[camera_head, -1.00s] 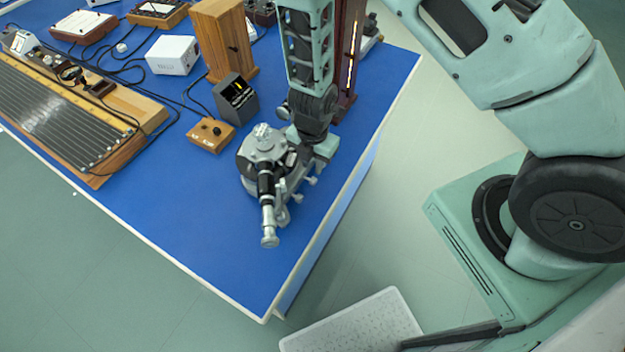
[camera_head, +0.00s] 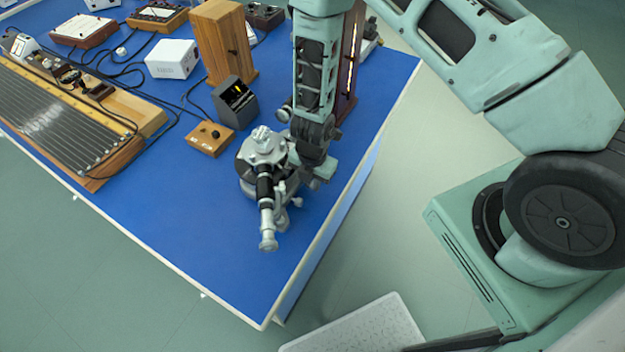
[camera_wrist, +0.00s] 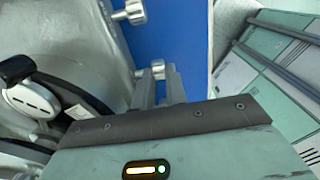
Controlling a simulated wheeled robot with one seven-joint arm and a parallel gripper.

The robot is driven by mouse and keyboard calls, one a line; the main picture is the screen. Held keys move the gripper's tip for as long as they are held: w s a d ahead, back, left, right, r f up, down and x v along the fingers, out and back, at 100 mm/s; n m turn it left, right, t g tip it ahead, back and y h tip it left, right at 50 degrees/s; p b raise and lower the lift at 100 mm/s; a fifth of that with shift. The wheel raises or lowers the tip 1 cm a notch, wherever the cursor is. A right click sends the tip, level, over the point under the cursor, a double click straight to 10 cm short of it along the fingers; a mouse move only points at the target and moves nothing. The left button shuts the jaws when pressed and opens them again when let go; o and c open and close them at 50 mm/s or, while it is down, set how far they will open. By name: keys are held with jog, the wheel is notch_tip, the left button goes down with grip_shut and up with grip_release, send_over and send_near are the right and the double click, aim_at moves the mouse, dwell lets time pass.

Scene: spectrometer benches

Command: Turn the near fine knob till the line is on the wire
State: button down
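The spectrometer (camera_head: 262,150) is a grey round-bodied instrument on the blue bench, its telescope (camera_head: 266,215) pointing toward the near edge. My gripper (camera_wrist: 160,82) is at its right side, pointing down; in the head view my wrist hides much of that side. In the wrist view a silver side knob (camera_wrist: 158,69) lies at my fingertips, between or just beyond them. The two fingers stand a little apart; contact with the knob is unclear. Another silver knob (camera_wrist: 130,12) is farther up. A small dark display (camera_head: 237,98) shows a yellow line; the wire is too small to make out.
A wooden control box (camera_head: 209,139) with a dark knob is left of the spectrometer. A wooden block (camera_head: 224,45), a white box (camera_head: 172,58) and cables stand behind. The bench's right edge is close to my arm. Blue surface in front is clear.

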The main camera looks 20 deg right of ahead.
jog(key=shift+d+r+p, duration=0.1)
jog(key=shift+p, duration=0.2)
jog(key=shift+w+d+g+y+p, duration=0.2)
jog(key=shift+g+y+p, duration=0.4)
jog(key=shift+y+p, duration=0.3)
jog(key=shift+w+d+f+g+y, duration=0.1)
jog(key=shift+g+y, duration=0.35)
jog(key=shift+y, duration=0.1)
jog(key=shift+w+d+f+g+y, duration=0.1)
jog(key=shift+g+y, duration=0.35)
jog(key=shift+y, duration=0.1)
jog(key=y+b, duration=0.1)
jog(key=g+y+b, duration=0.1)
jog(key=f+g+b, duration=0.1)
jog(key=shift+w+d+y, duration=0.2)
jog(key=shift+d+y, duration=0.1)
jog(key=shift+y, duration=0.1)
jog(key=g+y+b, duration=0.1)
jog(key=b, duration=0.1)
jog(key=shift+w+d+y+b, duration=0.1)
jog(key=shift+d+y+b, duration=0.05)
jog(key=shift+y+b, duration=0.2)
jog(key=shift+g+y+b, duration=0.4)
jog(key=shift+y+b, duration=0.05)
jog(key=shift+b, duration=0.35)
jog(key=shift+r, duration=0.15)
jog(key=c, duration=1.7)
grip_release()
